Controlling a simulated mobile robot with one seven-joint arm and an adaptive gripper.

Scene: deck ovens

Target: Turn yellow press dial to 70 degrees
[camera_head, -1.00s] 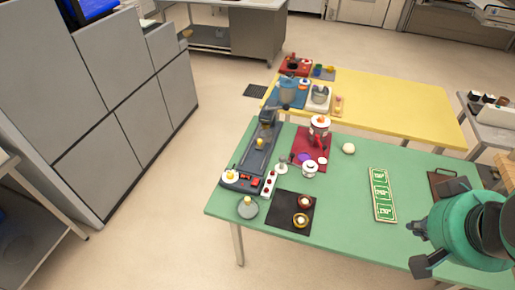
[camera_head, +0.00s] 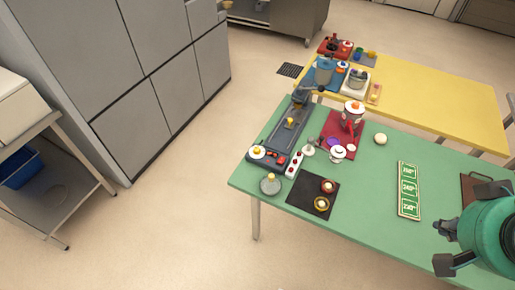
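The press (camera_head: 282,136) is a long dark unit at the left end of the green table. A small dial with a yellow centre on a white disc (camera_head: 258,152) sits at its near-left corner, beside red buttons. The dial's angle is too small to read. A second yellow knob (camera_head: 290,123) shows in the middle of the press. My gripper (camera_head: 444,247) is at the lower right, over the right part of the green table, far from the press. Its dark fingers look spread apart, with nothing seen between them.
On the green table (camera_head: 300,220) are a black mat (camera_head: 304,192) with two round pieces, a red mat (camera_head: 336,135) with a red-and-white device, and a green temperature board (camera_head: 409,188). A yellow table (camera_head: 440,110) stands behind. Open floor lies left and front.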

